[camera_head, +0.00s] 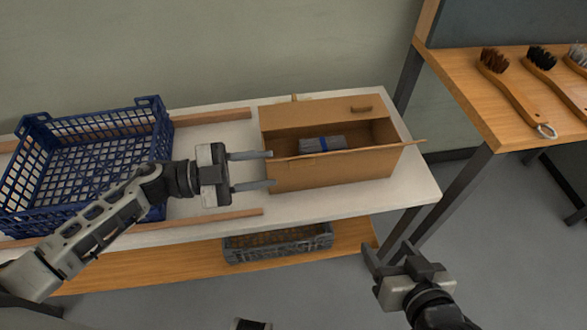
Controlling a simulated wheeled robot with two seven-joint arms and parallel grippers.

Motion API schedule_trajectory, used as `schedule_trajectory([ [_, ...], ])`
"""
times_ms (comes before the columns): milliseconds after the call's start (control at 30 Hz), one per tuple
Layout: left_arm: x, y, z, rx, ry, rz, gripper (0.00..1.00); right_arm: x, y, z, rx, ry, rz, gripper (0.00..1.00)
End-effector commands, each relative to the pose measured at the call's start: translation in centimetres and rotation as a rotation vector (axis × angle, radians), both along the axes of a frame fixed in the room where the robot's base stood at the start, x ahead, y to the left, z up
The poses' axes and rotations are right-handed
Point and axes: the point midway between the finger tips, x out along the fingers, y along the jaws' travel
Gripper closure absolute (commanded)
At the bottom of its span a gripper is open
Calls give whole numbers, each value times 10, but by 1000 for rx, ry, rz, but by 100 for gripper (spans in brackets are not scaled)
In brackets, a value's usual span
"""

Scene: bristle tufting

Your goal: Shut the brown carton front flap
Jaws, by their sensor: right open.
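The brown carton (325,176) stands on the white table top, its top open. Its back panel (315,112) rises behind the opening. The front flap (350,151) shows nearly edge-on as a thin strip along the front top edge, its right end reaching past the carton's corner. Inside lies a grey packet with a blue band (322,143). My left gripper (272,169) is open at the carton's left end, its fingertips overlapping the carton's edge in the picture; I cannot tell whether they touch. My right gripper (387,252) is open and empty, low in front of the table.
A blue plastic crate (62,122) stands on the left of the table, between wooden rails (215,217). A grey crate (278,243) sits on the lower shelf. A wooden bench (480,88) at right carries several brushes (512,88). Floor at lower right is clear.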

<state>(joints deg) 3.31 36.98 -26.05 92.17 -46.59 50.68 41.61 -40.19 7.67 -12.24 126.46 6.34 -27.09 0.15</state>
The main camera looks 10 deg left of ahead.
Motion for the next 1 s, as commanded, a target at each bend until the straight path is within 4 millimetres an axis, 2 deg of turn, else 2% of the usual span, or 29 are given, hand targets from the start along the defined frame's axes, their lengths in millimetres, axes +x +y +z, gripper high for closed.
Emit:
schedule_trajectory([
  [200, 11, -35, 4, -6, -3, 1, 64, 0, 0, 3, 0, 2, -1, 36],
  [333, 16, -51, 3, -6, -2, 2, 64, 0, 0, 3, 0, 3, -1, 36],
  [500, 19, -60, 2, -4, -1, 3, 64, 0, 0, 3, 0, 3, -1, 36],
  [733, 19, -61, 2, -5, 0, 3, 64, 0, 0, 3, 0, 4, -1, 36],
  [767, 19, -61, 2, -4, -1, 3, 66, 0, 0, 3, 0, 4, -1, 36],
  [800, 19, -61, 2, -4, -1, 3, 78, 0, 0, 3, 0, 4, -1, 36],
  [900, 19, -61, 2, -4, -1, 3, 100, 0, 0, 3, 0, 4, -1, 36],
  [1000, 19, -61, 2, -4, 0, 4, 100, 0, 0, 3, 0, 5, -1, 36],
])
